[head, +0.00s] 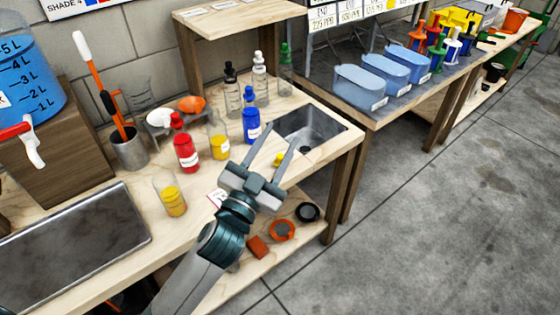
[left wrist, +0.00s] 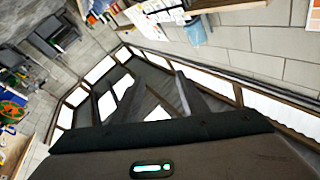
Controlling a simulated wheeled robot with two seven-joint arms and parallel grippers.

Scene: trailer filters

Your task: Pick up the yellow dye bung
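A small yellow piece, apparently the yellow dye bung (head: 279,160), shows between the fingers of my left gripper (head: 280,142) in the head view. It seems to lie on the wooden bench behind or below them; I cannot tell the gap. The fingers are apart with nothing held. In the left wrist view the spread fingers (left wrist: 162,92) have only distant room behind them, and no bung shows. The yellow dye bottle (head: 219,146) stands uncapped, left of the gripper. My right gripper is not in view.
A red bottle (head: 185,148), a blue bottle (head: 251,122) and a beaker of yellow liquid (head: 174,200) stand on the bench. Round black and orange items lie on the shelf below.

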